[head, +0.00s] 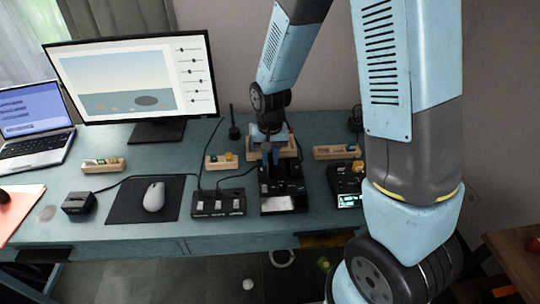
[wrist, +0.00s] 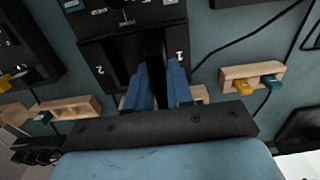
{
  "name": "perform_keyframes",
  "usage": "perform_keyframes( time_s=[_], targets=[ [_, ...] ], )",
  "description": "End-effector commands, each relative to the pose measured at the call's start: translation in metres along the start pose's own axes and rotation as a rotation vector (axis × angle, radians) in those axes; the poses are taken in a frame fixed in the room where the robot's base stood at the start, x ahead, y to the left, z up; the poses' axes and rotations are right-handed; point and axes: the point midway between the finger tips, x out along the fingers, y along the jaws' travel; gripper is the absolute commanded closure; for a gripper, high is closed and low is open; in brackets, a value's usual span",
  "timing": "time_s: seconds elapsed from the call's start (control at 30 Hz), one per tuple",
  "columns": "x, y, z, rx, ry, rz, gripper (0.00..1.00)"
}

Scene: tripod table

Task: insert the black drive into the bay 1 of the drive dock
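The drive dock (wrist: 105,52) is a black block with white numerals 2 and 1; in the head view the dock (head: 284,186) stands near the middle of the desk. My gripper (wrist: 158,66) has blue fingers that point at the dock's face. The black drive (wrist: 154,50) is a dark upright slab between the fingers, and they look closed on its sides. Its far end meets the dark area left of numeral 1; I cannot tell how deep it sits. In the head view my gripper (head: 270,155) is at the dock's back part, and the drive is hard to make out.
A black switch box (head: 218,203) stands left of the dock, and a device with a lit display (head: 347,187) right of it. Wooden holders (head: 221,161) with small coloured plugs lie behind. A mouse (head: 154,196), monitor (head: 135,80) and cables are further left.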

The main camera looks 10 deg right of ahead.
Motion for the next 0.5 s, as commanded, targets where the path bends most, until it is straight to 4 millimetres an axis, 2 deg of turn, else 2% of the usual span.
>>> perform_keyframes(
  time_s=[0.03, 0.3, 0.5],
  targets=[
    [-0.0003, 0.0000, -0.0001, 0.000, 0.000, 0.000, 0.74],
    [-0.0003, -0.0001, -0.0001, 0.000, 0.000, 0.000, 0.50],
    [-0.0003, 0.0000, 0.0000, 0.000, 0.000, 0.000, 0.50]
  ],
)
